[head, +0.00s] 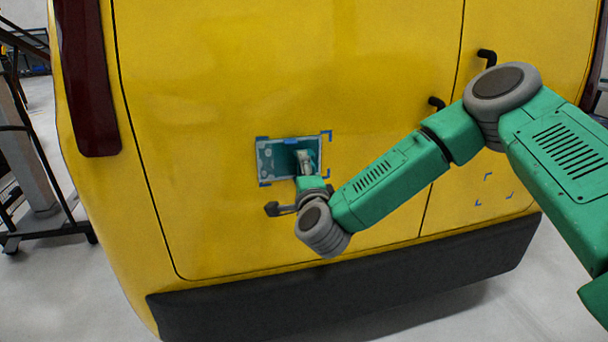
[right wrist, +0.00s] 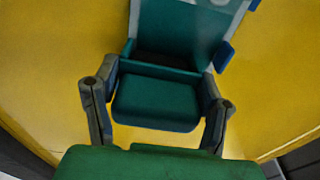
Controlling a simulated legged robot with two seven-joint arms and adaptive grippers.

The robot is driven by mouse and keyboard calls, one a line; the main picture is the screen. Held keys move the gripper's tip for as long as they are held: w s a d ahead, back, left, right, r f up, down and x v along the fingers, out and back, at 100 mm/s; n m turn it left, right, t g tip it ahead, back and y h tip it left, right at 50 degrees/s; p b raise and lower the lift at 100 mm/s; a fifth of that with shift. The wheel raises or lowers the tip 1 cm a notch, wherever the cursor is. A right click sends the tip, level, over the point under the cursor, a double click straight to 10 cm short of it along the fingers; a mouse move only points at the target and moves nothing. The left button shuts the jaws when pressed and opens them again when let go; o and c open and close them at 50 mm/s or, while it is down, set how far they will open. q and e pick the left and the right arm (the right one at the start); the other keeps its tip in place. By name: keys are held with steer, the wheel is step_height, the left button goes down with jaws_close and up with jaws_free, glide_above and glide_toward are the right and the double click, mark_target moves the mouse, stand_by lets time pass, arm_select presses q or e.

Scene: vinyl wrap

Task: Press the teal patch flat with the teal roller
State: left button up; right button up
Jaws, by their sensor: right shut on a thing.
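The teal patch (head: 274,158) lies on the yellow van door inside blue corner marks. Pale round spots show on its left part, and my right gripper covers some of its right part. In the right wrist view, the patch (right wrist: 180,22) fills the top, teal with a grey edge. My right gripper (head: 304,163) is at the right half of the patch. It is shut on the teal roller (right wrist: 155,102), which sits between its two fingers in the right wrist view. The roller is at or just before the patch; I cannot tell whether it touches. My left gripper is not in view.
A dark door handle (head: 278,209) sticks out just below the patch. Two more black handles (head: 486,57) are at the upper right. Empty blue corner marks (head: 487,177) are on the lower right panel. A black bumper (head: 350,290) runs along the bottom.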

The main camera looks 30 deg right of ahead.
steer(key=shift+w+a+r, duration=0.1)
steer(key=shift+w+a, duration=0.15)
steer(key=shift+a, duration=0.65)
steer(key=shift+w+a+b, duration=0.25)
steer(key=shift+a+b, duration=0.1)
steer(key=shift+a, duration=0.75)
steer(key=shift+w+a, duration=0.15)
steer(key=shift+a, duration=0.4)
steer(key=shift+w+a, duration=0.15)
steer(key=shift+a, duration=0.35)
steer(key=shift+w+a+b, duration=0.25)
steer(key=shift+a+b, duration=0.15)
steer(key=shift+a, duration=0.7)
steer(key=shift+w+a, duration=0.25)
steer(key=shift+a, duration=0.65)
